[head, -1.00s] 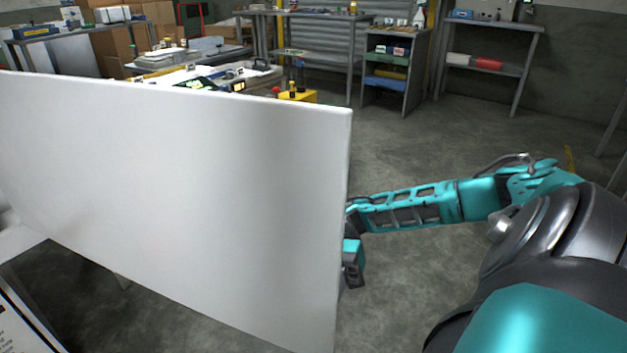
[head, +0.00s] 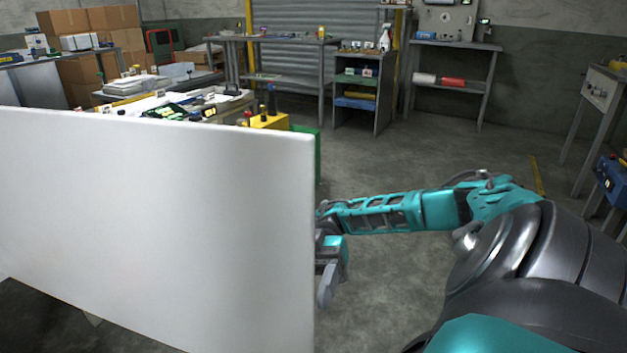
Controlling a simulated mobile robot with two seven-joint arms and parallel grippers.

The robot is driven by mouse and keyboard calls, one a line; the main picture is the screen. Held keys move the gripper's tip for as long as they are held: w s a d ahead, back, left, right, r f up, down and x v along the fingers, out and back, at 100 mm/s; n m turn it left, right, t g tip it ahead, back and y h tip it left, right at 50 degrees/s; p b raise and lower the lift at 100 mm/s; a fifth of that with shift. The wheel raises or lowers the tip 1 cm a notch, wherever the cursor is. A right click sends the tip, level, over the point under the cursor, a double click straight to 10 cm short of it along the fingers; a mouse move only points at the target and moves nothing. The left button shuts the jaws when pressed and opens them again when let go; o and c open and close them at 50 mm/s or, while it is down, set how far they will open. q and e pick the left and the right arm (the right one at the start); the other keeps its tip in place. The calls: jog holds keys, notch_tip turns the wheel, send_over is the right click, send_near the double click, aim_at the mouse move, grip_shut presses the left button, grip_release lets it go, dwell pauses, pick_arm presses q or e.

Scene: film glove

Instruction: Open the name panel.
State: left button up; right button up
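A large plain white panel (head: 170,220) stands upright across the left and centre of the head view, its right edge near the middle. No lettering shows on the face towards me. My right arm comes in from the right, and my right gripper (head: 327,288) is at the panel's right edge, partly hidden behind it. A grey finger shows beside the edge. I cannot tell whether it touches the panel or whether the gripper is open. My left gripper is not in view.
Behind the panel is a cluttered workbench (head: 205,104) with a yellow box (head: 268,121) at its corner. A small shelf unit (head: 362,95) and a tall table (head: 455,47) stand at the back. The grey floor (head: 420,150) between them and my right arm is clear.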

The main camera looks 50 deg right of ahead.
pick_arm(q)
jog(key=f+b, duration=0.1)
jog(key=b, duration=0.1)
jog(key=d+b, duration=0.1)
jog(key=b, duration=0.1)
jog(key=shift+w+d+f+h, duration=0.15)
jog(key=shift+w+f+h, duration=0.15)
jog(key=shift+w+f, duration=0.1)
pick_arm(e)
jog(key=v, duration=0.6)
jog(key=shift+d, duration=0.25)
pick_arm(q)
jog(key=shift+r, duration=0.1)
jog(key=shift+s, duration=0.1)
